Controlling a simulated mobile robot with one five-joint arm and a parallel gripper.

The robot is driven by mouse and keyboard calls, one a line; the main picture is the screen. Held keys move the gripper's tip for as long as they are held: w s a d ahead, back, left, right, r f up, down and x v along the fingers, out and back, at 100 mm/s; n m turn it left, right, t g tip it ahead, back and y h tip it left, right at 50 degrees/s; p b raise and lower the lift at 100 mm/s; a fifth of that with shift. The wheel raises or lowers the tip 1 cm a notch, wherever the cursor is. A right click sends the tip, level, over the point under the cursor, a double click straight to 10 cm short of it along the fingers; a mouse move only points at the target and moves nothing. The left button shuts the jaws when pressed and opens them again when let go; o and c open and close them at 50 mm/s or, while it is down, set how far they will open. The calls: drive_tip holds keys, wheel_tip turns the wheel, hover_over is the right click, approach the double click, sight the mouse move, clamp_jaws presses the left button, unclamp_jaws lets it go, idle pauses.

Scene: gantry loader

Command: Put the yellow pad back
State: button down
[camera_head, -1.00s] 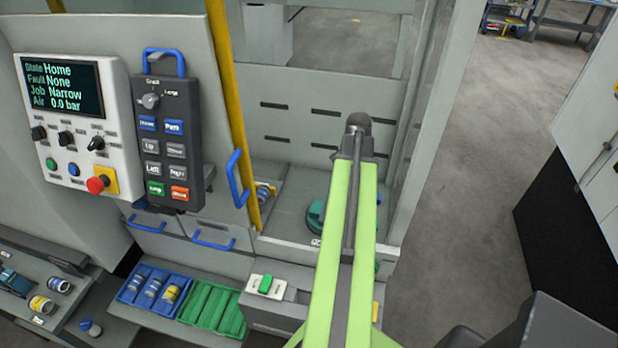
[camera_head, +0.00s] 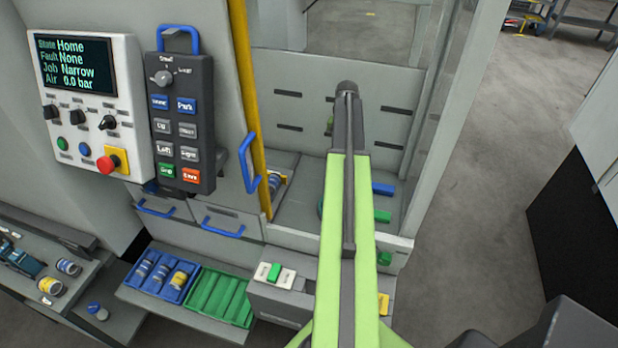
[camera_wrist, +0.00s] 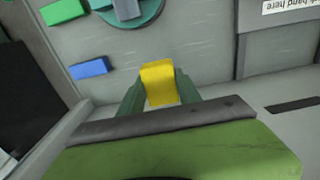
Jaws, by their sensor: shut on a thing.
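The yellow pad (camera_wrist: 158,84) is in the wrist view, between the two dark green fingers of my gripper (camera_wrist: 157,90). The gripper is shut on it and holds it over the grey floor of the machine's bay. A blue block (camera_wrist: 90,68), a green block (camera_wrist: 62,11) and part of a round teal fixture (camera_wrist: 148,10) lie beyond it, apart from the pad. In the head view my arm reaches into the bay and hides the gripper and the pad.
In the head view the blue block (camera_head: 383,188) and green block (camera_head: 382,215) lie right of my arm. A yellow door edge (camera_head: 250,110) bounds the bay's left side. Blue (camera_head: 135,281) and green (camera_head: 245,312) trays stand in front. A control panel (camera_head: 95,105) hangs left.

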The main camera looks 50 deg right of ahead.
drive_tip(key=b, duration=0.7)
hover_over(310, 175)
drive_tip(key=f, duration=0.7)
drive_tip(key=shift+s+d, duration=0.3)
drive_tip(key=shift+s, duration=0.1)
drive_tip(key=shift+w+a, duration=0.25)
drive_tip(key=shift+w, duration=0.1)
wheel_tip(310, 175, down, 4)
drive_tip(key=b, duration=0.4)
drive_tip(key=shift+f, duration=0.25)
drive_tip(key=c, duration=0.8)
unclamp_jaws()
drive_tip(key=shift+c, duration=0.2)
drive_tip(key=shift+r, duration=0.1)
wheel_tip(310, 175, up, 12)
drive_tip(key=p, duration=1.2)
drive_tip(key=shift+r, duration=0.2)
